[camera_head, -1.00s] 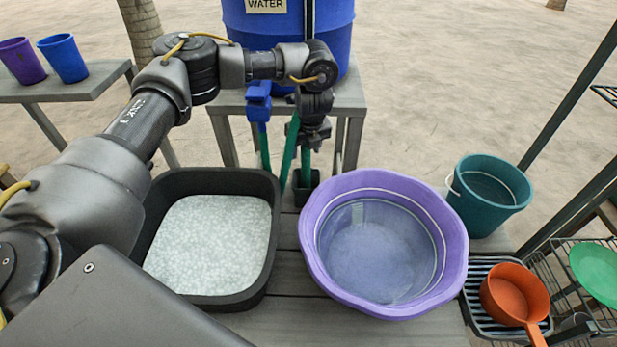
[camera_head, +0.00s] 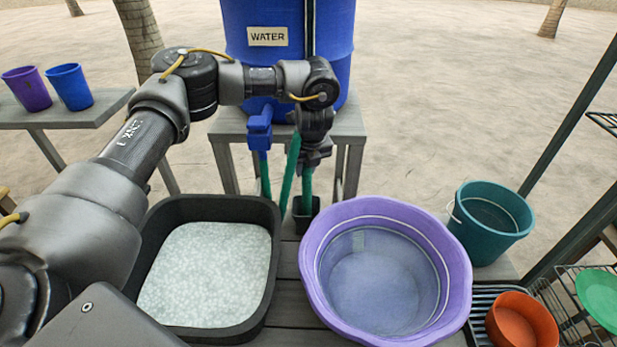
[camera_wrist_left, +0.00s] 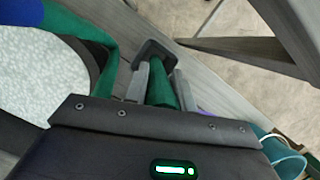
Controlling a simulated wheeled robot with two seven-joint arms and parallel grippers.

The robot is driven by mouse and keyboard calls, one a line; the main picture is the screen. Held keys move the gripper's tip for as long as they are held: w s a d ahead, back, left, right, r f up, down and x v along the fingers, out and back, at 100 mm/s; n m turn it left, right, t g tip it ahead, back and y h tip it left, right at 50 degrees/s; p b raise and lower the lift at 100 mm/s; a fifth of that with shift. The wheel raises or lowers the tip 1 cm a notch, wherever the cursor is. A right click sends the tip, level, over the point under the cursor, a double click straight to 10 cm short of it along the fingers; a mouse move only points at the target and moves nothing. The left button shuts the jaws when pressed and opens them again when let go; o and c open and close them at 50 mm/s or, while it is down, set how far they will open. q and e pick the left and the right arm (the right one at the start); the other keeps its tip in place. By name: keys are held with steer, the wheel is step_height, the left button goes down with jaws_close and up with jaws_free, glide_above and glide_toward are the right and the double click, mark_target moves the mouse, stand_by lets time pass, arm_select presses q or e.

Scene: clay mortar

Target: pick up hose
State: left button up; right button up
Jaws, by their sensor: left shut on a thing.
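The green hose (camera_head: 290,172) hangs below the blue tap (camera_head: 260,130) of the water barrel. One stretch of it stands by a small black square holder (camera_head: 306,218) between the two tubs. My left gripper (camera_head: 312,160) is at this stretch, above the holder. In the left wrist view, its two grey fingers (camera_wrist_left: 160,84) are shut on the hose (camera_wrist_left: 159,92), one on each side. The black holder (camera_wrist_left: 156,51) shows just beyond the fingertips there. In the head view my wrist partly covers the hose. My right gripper is not in view.
A black tub (camera_head: 265,290) of pale, speckled contents is left of the holder, and a purple basin (camera_head: 455,270) right of it. The blue barrel (camera_head: 285,65) stands behind on a grey stand (camera_head: 350,125). A teal bucket (camera_head: 490,222) and orange pan (camera_head: 520,322) are at right.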

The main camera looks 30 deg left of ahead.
arm_select(q)
step_height(320, 180, up, 7)
steer(key=shift+r, duration=0.1)
step_height(320, 180, up, 10)
steer(key=p, duration=1)
steer(key=shift+d, duration=0.1)
stand_by(0.7)
